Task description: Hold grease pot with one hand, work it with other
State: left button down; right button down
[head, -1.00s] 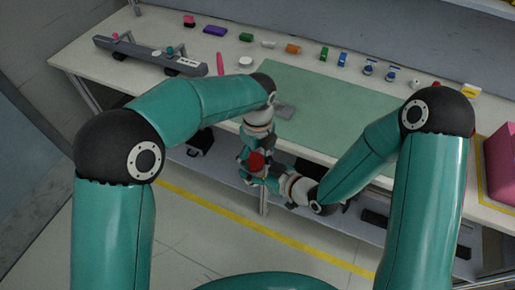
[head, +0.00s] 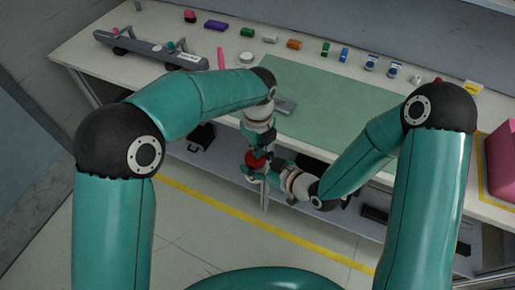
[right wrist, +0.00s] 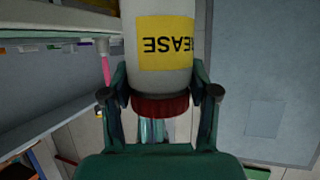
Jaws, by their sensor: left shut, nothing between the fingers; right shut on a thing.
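The grease pot (right wrist: 163,82) fills the upper middle of the right wrist view. It is pale, with a yellow label reading upside down and a dark red ribbed end. My right gripper (right wrist: 160,96) is shut on it, one finger on each side near the red end. In the head view the pot's red part (head: 256,162) shows between my two grippers, and its body is mostly hidden. My left gripper (head: 262,146) is shut and empty, close above the red part. Whether it touches the pot cannot be told. My right gripper (head: 264,173) comes in from the lower right.
Both grippers are in front of the workbench's front edge. A green mat (head: 345,110) on the bench is largely clear. A grey rail part (head: 150,50) lies at the back left. Several small coloured items line the back, and a pink box (head: 500,160) stands at the right.

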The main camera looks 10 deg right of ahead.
pick_arm(q)
jog(key=shift+d+f, duration=0.15)
jog(key=shift+f, duration=0.1)
jog(key=n, duration=0.6)
jog(key=shift+w+a+n, duration=0.1)
jog(key=shift+a+n, duration=0.2)
jog(key=shift+n, duration=0.1)
jog(key=n, duration=0.6)
jog(key=shift+a, duration=0.3)
jog(key=n, duration=0.6)
jog(key=shift+s+a+n, duration=0.2)
jog(key=shift+a+n, duration=0.05)
jog(key=shift+n, duration=0.15)
jog(key=n, duration=0.4)
jog(key=shift+s+a, duration=0.1)
jog(key=shift+s, duration=0.1)
jog(key=n, duration=0.3)
jog(key=shift+s, duration=0.15)
jog(key=c, duration=1.9)
grip_release()
